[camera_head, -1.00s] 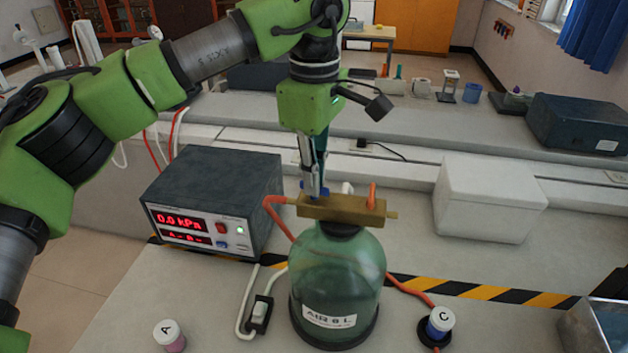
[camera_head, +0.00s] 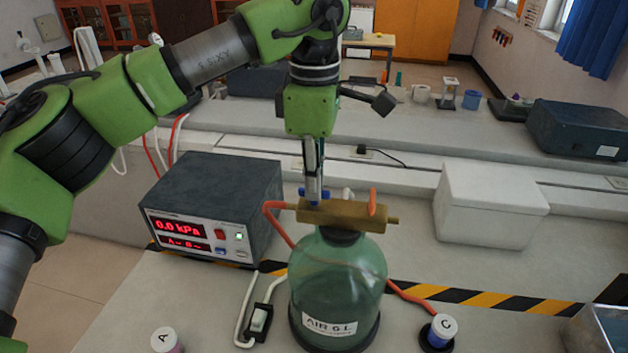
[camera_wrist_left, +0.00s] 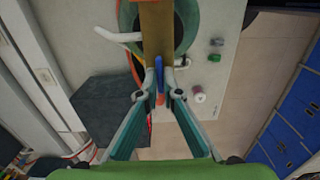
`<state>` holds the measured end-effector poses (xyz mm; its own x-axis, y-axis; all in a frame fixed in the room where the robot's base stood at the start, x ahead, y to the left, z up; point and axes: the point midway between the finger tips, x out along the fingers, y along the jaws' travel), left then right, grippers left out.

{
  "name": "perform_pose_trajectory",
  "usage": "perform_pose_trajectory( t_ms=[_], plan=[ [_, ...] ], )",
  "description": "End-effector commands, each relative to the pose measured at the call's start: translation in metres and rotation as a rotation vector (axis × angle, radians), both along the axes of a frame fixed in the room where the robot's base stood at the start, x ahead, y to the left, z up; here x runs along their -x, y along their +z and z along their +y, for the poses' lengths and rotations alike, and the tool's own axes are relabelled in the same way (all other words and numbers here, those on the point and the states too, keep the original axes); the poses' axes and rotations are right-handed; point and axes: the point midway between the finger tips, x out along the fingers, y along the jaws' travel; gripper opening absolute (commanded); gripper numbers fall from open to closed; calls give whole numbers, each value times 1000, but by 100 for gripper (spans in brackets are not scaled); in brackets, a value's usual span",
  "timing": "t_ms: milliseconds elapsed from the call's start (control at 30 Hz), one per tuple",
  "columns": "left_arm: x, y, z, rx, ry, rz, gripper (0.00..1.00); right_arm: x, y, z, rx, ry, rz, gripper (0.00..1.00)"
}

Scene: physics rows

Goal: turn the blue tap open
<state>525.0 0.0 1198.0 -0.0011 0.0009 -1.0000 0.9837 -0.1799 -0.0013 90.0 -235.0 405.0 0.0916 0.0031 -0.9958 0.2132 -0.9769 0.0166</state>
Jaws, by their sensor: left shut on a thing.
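The blue tap (camera_head: 327,194) sits on the left part of a brass bar (camera_head: 345,212) on top of a green glass bottle (camera_head: 338,275). My left gripper (camera_head: 314,194) points down at it from above. In the left wrist view, the blue handle (camera_wrist_left: 159,74) lies between the fingertips, which are shut on it. The handle appears roughly in line with the bar. The fingers hide part of it in the head view. A red-orange tap handle (camera_head: 372,202) stands on the right part of the bar. My right gripper is not in view.
A pressure meter (camera_head: 205,210) reading 0.0 kPa stands left of the bottle. Orange hoses run from the bar and beside the bottle. A white box (camera_head: 490,212) stands at right. Vials A (camera_head: 165,340) and C (camera_head: 442,328) and a switch (camera_head: 260,320) are near the front.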

Motion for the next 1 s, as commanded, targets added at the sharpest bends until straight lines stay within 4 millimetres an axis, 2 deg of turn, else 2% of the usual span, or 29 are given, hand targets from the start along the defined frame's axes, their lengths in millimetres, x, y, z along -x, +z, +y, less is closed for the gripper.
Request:
perform_pose_trajectory(
  t_ms=[33, 100, 433, 567, 667, 1000],
  plan=[
    [-1, 3, 0, 3, 2, -6, 0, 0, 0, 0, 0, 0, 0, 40],
    [-1, 3, 0, 3, 2, -6, 22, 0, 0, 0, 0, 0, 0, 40],
    [0, 1, 0, 2, 0, -3, 23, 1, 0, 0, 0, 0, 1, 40],
    [-1, 9, 0, 3, 0, -4, 23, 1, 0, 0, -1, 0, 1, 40],
    [-1, 24, 0, 3, 0, -5, 23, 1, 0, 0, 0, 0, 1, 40],
    [-1, 97, -1, 2, 3, -7, 23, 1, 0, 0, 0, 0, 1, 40]
  ],
)
